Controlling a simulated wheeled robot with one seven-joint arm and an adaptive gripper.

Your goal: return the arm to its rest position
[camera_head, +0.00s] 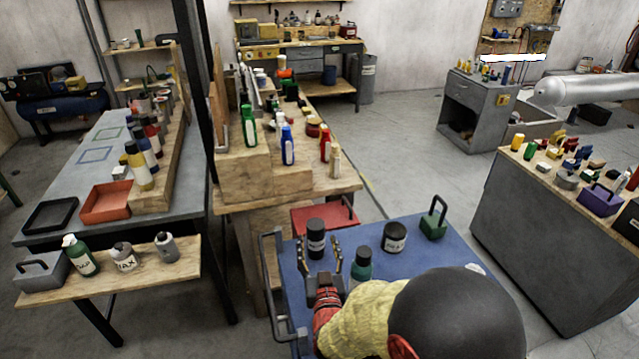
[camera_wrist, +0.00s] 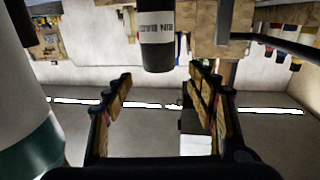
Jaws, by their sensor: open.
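My gripper (camera_head: 324,256) is open and low over the blue cart top (camera_head: 455,262), with nothing between its fingers. The wrist view, which looks upside down, shows both fingers apart (camera_wrist: 160,88). A black jar with a white label (camera_head: 316,239) stands upright just beyond the fingertips; it also shows ahead of the gap in the wrist view (camera_wrist: 156,28). A dark green bottle (camera_head: 361,266) stands close to the right of my gripper. Its large blurred side fills the left of the wrist view (camera_wrist: 30,95). Whether it touches the gripper I cannot tell. My arm hides the near cart top.
A dark wax jar (camera_head: 394,238) and a green handled box (camera_head: 434,222) stand farther right on the cart. A red tray (camera_head: 322,216) lies at the back. The cart's rail (camera_head: 268,270) runs along the left. Wooden bench (camera_head: 270,180) lies beyond; a grey cabinet (camera_head: 540,240) is right.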

